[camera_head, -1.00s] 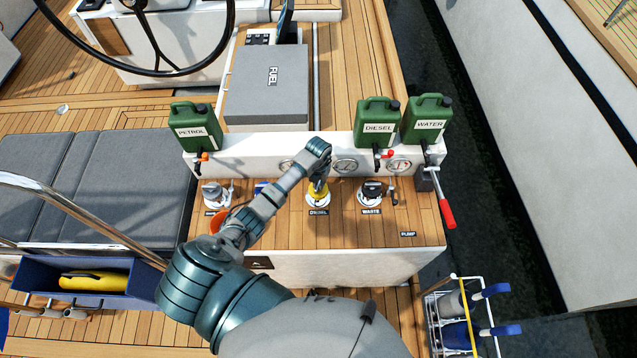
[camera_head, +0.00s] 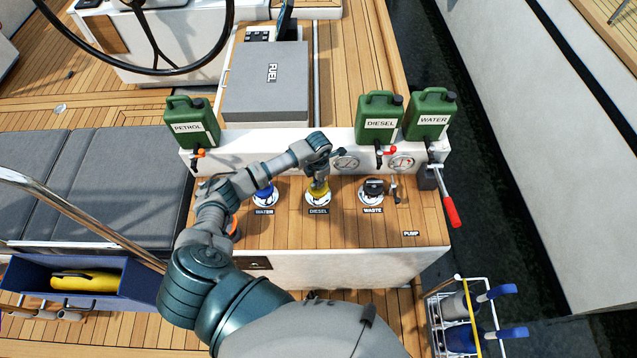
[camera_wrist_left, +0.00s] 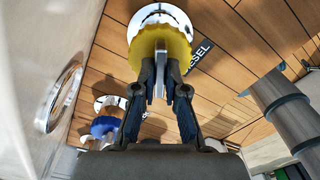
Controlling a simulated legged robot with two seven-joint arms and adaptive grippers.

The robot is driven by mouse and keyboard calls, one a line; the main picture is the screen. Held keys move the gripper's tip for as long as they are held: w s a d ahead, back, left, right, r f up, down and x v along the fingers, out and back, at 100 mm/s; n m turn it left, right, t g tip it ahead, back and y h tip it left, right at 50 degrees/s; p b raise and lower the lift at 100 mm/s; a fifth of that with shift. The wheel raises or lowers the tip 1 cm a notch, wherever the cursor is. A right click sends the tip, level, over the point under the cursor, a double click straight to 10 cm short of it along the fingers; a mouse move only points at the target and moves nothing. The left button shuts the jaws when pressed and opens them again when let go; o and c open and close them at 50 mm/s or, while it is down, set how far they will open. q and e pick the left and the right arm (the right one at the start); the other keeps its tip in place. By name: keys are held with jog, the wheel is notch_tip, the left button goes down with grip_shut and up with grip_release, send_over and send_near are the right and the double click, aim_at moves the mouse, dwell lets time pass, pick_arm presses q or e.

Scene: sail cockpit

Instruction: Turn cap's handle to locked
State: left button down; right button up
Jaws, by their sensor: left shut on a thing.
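The yellow diesel cap (camera_head: 313,195) sits in its round metal deck fitting behind the DIESEL label (camera_head: 318,211). In the left wrist view the yellow cap (camera_wrist_left: 150,42) has an upright metal handle (camera_wrist_left: 160,68) across it. My left gripper (camera_head: 318,185) points down onto the cap from above. In the wrist view its two fingers (camera_wrist_left: 160,82) stand on either side of the handle and are closed on it. The fingers hide part of the handle. I cannot read a locked mark in these views. My right gripper is not in view.
The blue water cap (camera_head: 265,194) is left of the diesel cap, and the black waste cap (camera_head: 373,189) is right. Green cans marked PETROL (camera_head: 190,124), DIESEL (camera_head: 380,118) and WATER (camera_head: 429,116) stand behind. A red-handled pump lever (camera_head: 447,200) is at the right.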

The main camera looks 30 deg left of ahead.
pick_arm(q)
jog(key=m+b, duration=0.3)
jog(key=m, duration=0.1)
jog(key=shift+f+m, duration=0.15)
jog(key=shift+m, duration=0.15)
jog(key=m+b, duration=0.2)
jog(key=m, duration=0.1)
jog(key=shift+b, duration=0.35)
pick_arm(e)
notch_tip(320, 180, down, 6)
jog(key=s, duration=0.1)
pick_arm(q)
jog(key=shift+m+b, duration=0.55)
jog(key=shift+m, duration=1.05)
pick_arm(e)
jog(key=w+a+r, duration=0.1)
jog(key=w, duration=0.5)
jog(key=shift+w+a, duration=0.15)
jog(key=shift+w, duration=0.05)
pick_arm(q)
jog(key=c, duration=1.2)
grip_release()
jog(key=shift+r, duration=0.2)
notch_tip(320, 180, up, 12)
